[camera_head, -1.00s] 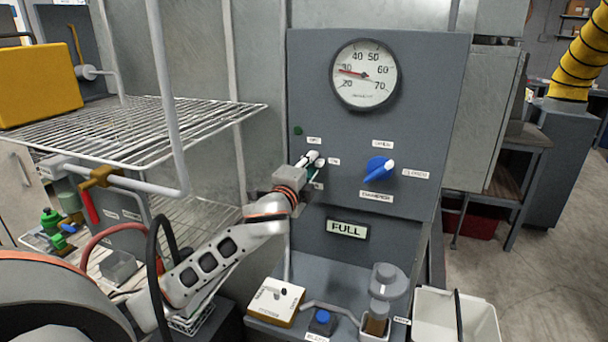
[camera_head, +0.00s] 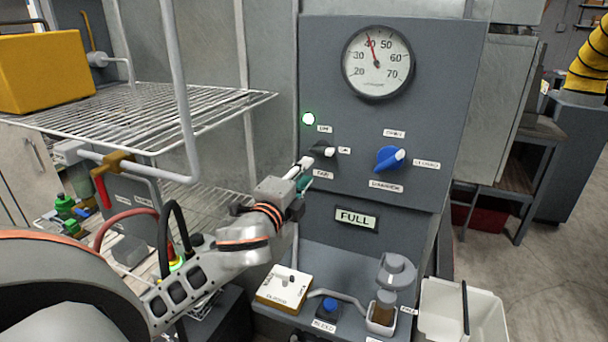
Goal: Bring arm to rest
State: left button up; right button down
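My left gripper (camera_head: 303,175) is just left of and below the dark selector knob (camera_head: 321,150) on the grey control panel (camera_head: 355,190). Its fingertips appear close together and apart from the knob; I cannot tell whether they are open or shut. The knob's white pointer aims right. The round gauge (camera_head: 377,62) reads about 40. The blue knob (camera_head: 389,158) has its white pointer toward the upper right. My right gripper is not in view.
A wire shelf (camera_head: 150,120) with a yellow box (camera_head: 40,72) and a hanging red-handled valve (camera_head: 103,190) stands left of my arm. A white bin (camera_head: 440,310) is right.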

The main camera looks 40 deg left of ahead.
pick_arm(q)
jog(key=s+d+f+n+g, duration=0.2)
jog(key=s+f+n+g, duration=0.25)
jog(key=s+f, duration=0.95)
jog(key=s+d+f+n+g, duration=0.1)
jog(key=s+f+n+g, duration=0.4)
jog(key=s+f, duration=0.9)
jog(key=w+d+f+n+t+h, duration=0.1)
jog(key=w+d+f+h, duration=0.1)
jog(key=d+f, duration=0.5)
jog(key=w+d+f+n+t+h, duration=0.1)
jog(key=w+d+f+h, duration=0.2)
jog(key=f, duration=0.9)
jog(key=d+h, duration=0.1)
jog(key=d, duration=0.2)
jog(key=shift+d+f, duration=0.25)
jog(key=shift+d, duration=0.15)
jog(key=shift+t, duration=0.25)
